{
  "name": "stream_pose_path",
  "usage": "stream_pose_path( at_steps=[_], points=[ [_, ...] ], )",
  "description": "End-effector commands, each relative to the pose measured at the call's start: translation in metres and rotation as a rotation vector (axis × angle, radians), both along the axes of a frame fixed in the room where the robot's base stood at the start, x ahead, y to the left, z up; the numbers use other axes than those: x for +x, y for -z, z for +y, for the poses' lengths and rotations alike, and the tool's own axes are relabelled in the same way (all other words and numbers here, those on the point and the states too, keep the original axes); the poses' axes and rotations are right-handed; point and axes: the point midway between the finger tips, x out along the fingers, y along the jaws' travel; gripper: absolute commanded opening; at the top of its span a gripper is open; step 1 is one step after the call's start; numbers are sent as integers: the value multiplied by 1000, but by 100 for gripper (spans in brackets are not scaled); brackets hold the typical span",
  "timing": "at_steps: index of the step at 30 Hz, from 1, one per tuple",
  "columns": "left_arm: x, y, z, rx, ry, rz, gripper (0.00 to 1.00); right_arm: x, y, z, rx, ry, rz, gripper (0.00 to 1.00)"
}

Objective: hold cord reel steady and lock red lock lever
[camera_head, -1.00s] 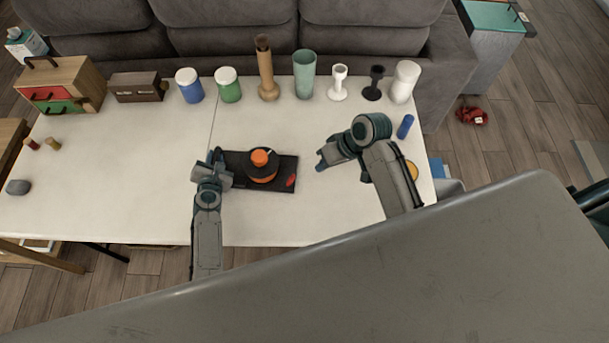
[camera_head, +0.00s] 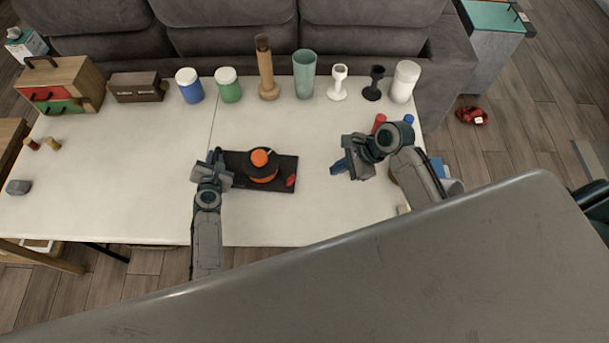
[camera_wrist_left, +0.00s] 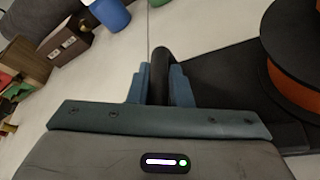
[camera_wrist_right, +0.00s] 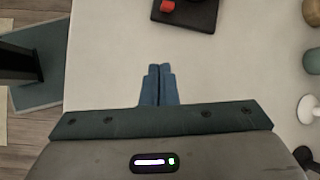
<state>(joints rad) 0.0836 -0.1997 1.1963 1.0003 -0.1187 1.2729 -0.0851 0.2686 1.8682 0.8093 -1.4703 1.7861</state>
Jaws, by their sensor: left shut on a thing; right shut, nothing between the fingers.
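The cord reel (camera_head: 262,166), black with an orange drum and orange knob, sits on a black base board (camera_head: 240,185) on the white table. The red lock lever (camera_head: 291,181) is at the board's right end; it also shows at the top of the right wrist view (camera_wrist_right: 168,5). My left gripper (camera_head: 215,162) is at the board's left end; in the left wrist view its fingers (camera_wrist_left: 170,85) are shut on a black handle (camera_wrist_left: 162,65) beside the reel. My right gripper (camera_head: 338,168) is shut and empty, to the right of the lever and apart from it.
Along the table's back stand a blue jar (camera_head: 190,88), a green jar (camera_head: 228,88), a wooden vase (camera_head: 267,78), a green cup (camera_head: 304,75) and candle holders. A red cylinder (camera_head: 379,122) is behind my right arm. Table between lever and right gripper is clear.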

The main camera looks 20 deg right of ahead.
Motion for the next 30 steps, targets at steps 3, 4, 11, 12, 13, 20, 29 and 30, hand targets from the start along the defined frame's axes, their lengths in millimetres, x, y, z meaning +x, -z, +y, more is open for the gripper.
stream_pose_path(
  at_steps=[3,4,11,12,13,20,29,30],
  points=[
    [0,0,0,2,1,0,0,-2,0,-4,41,122,77,0],
    [0,0,0,2,1,0,0,-2,0,-4,50,147,93,0],
    [0,0,0,2,1,0,0,-3,0,-6,84,242,154,0],
    [0,0,0,2,1,0,0,-3,0,-6,84,245,156,0],
    [0,0,0,2,1,0,0,-3,0,-6,85,246,157,0],
    [0,0,0,2,1,0,0,-3,0,-5,84,244,156,0],
    [0,0,0,2,1,0,0,4,24,12,90,244,157,0],
    [0,0,0,2,1,0,0,6,31,16,88,245,157,0]
  ],
)
